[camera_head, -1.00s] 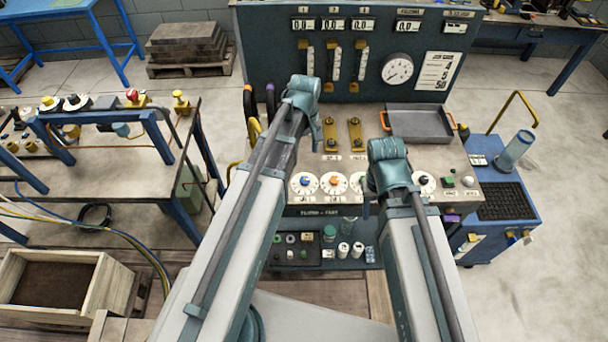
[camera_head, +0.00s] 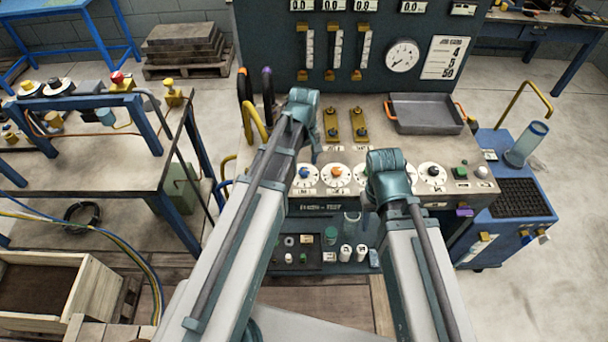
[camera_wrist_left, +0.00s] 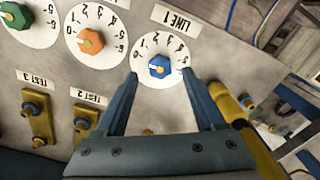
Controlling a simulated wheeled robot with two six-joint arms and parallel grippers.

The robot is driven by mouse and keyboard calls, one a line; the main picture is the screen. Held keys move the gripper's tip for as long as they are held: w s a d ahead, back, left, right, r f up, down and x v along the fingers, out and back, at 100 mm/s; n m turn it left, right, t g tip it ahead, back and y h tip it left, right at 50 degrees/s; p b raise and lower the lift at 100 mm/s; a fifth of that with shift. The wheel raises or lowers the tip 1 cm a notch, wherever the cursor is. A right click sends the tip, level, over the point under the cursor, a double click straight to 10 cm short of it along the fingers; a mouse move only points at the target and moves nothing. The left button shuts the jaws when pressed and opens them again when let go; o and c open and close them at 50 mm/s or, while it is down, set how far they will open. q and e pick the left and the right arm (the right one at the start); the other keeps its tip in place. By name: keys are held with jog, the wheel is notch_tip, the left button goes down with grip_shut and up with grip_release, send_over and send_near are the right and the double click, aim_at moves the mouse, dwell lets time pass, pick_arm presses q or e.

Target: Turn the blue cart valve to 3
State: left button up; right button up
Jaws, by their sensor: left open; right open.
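The blue knob (camera_wrist_left: 160,66) sits on a white numbered dial labelled LINE 1 in the left wrist view. Its pale mark points to the left, near the low end of the scale; the exact reading is hard to tell. It also shows in the head view as the leftmost console dial (camera_head: 305,174). My left gripper (camera_wrist_left: 160,76) is open, its two fingers apart below and to either side of the knob; I cannot tell whether they touch the dial. My right gripper (camera_head: 370,195) hangs over the console's front edge; its fingers are mostly hidden.
An orange knob (camera_wrist_left: 90,41) and a green knob (camera_wrist_left: 15,16) sit beside the blue one. Yellow test valves (camera_head: 331,125) stand behind the dials. A grey tray (camera_head: 427,113) lies at the console's right rear. A blue cart (camera_head: 515,205) stands at the right.

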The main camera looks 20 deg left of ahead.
aim_at(304, 173)
pick_arm(q)
jog(key=shift+f+b, duration=0.95)
jog(key=shift+f, duration=0.5)
pick_arm(e)
notch_tip(304, 173, down, 3)
jog(key=shift+r, duration=0.1)
pick_arm(q)
grip_shut()
